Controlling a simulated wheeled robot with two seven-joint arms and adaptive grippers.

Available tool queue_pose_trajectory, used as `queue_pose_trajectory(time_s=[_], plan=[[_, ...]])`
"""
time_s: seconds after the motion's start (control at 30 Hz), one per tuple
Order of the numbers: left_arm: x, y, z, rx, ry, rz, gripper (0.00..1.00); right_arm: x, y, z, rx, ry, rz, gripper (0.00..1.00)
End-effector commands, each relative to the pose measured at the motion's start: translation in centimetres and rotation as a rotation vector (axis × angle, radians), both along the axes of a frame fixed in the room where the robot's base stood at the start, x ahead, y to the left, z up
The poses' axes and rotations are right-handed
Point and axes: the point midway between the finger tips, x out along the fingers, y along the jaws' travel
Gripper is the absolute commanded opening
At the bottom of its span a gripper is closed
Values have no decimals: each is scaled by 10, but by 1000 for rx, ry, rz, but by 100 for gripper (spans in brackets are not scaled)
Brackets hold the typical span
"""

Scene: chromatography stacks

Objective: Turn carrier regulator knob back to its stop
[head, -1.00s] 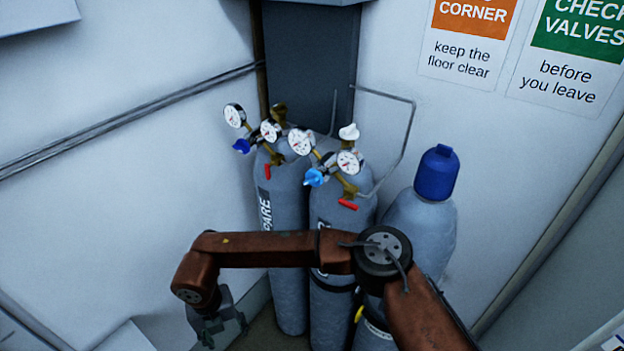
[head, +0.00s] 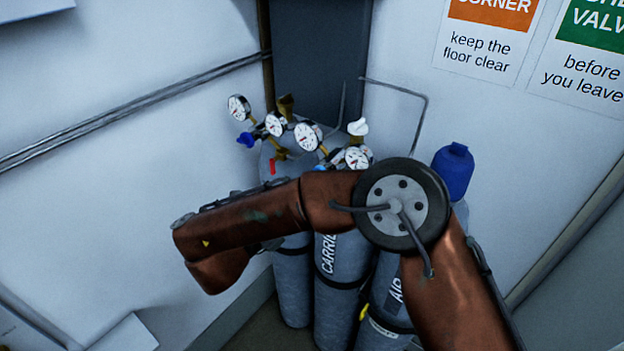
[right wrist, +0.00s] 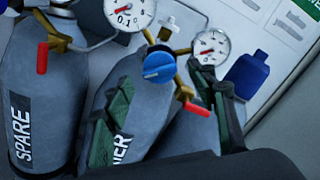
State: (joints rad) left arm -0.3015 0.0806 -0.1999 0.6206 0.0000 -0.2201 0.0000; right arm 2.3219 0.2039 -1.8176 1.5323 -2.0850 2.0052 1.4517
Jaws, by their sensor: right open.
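The carrier regulator's blue knob (right wrist: 158,67) shows in the right wrist view, with a white line on its face. In the head view my arm mostly hides it. The carrier cylinder (head: 330,262) stands in the middle of the group. Two carrier gauges (head: 308,135) (head: 358,158) rise above my arm. My right gripper (right wrist: 161,80) is open, with one dark green finger on each side of the knob in the picture. I cannot tell whether either finger touches it. The head view does not show the right gripper behind my arm. My left gripper is not in view.
The spare cylinder (right wrist: 25,95) with its own dark blue knob (head: 246,140) stands left of the carrier. A cylinder with a blue cap (head: 454,170) stands at the right. A red lever (right wrist: 197,109) sits close to the right finger. Walls close in the corner behind.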

Motion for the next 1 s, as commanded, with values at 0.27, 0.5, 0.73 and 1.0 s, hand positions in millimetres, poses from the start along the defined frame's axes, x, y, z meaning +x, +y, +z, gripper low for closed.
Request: queue_pose_trajectory(time_s=[0.27,0.5,0.73,1.0], plan=[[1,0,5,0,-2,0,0,22,-15,0,-1,2,2,52],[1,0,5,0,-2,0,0,24,-16,-1,-1,4,4,52],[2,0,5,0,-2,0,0,24,-15,-1,0,4,5,40],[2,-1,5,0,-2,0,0,24,-15,-1,0,4,5,22]])
